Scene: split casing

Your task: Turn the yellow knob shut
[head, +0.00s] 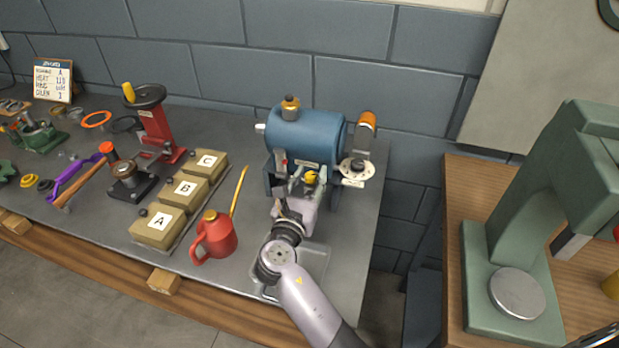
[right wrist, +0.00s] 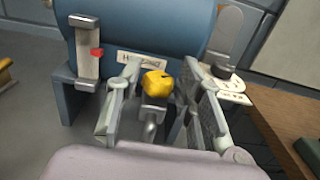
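The yellow knob (head: 311,177) sits on the front of the blue casing (head: 305,133), near its lower right. In the right wrist view the yellow knob (right wrist: 158,84) shows as a faceted yellow piece on a grey stem, with a dark mark on it. My right gripper (head: 298,182) is in front of the casing. In the right wrist view its fingers (right wrist: 158,88) are spread open, one on each side of the knob, with a visible gap to each. My left gripper is not in view.
A sight gauge with a red mark (right wrist: 92,50) stands left of the knob. A white round plate (head: 356,170) is at the casing's right. A red oil can (head: 215,236), boxes A, B and C (head: 158,226) and a grey tray (head: 312,262) are nearby on the bench.

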